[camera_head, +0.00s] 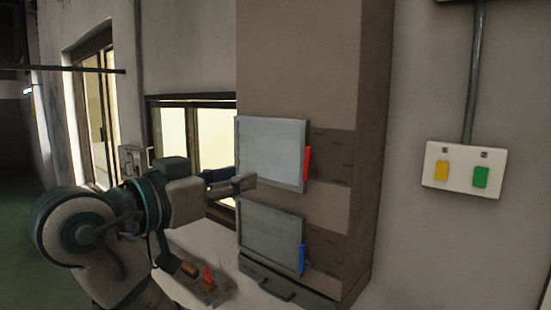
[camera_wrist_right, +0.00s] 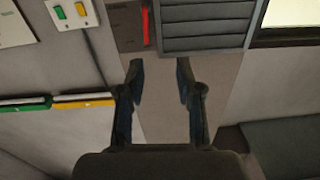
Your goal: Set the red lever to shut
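The red lever (camera_head: 307,163) is upright along the right edge of the upper grey panel (camera_head: 268,150) on a brown column. In the right wrist view the red lever (camera_wrist_right: 146,26) stands beside a slatted panel (camera_wrist_right: 205,24), beyond the fingertips.
A lower grey panel (camera_head: 271,237) has a blue lever (camera_head: 302,260) on its right edge. A dark drawer with a handle (camera_head: 277,290) is below. A white plate (camera_head: 462,168) with yellow and green switches is on the right wall. A box with a red switch (camera_head: 208,275) is lower left.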

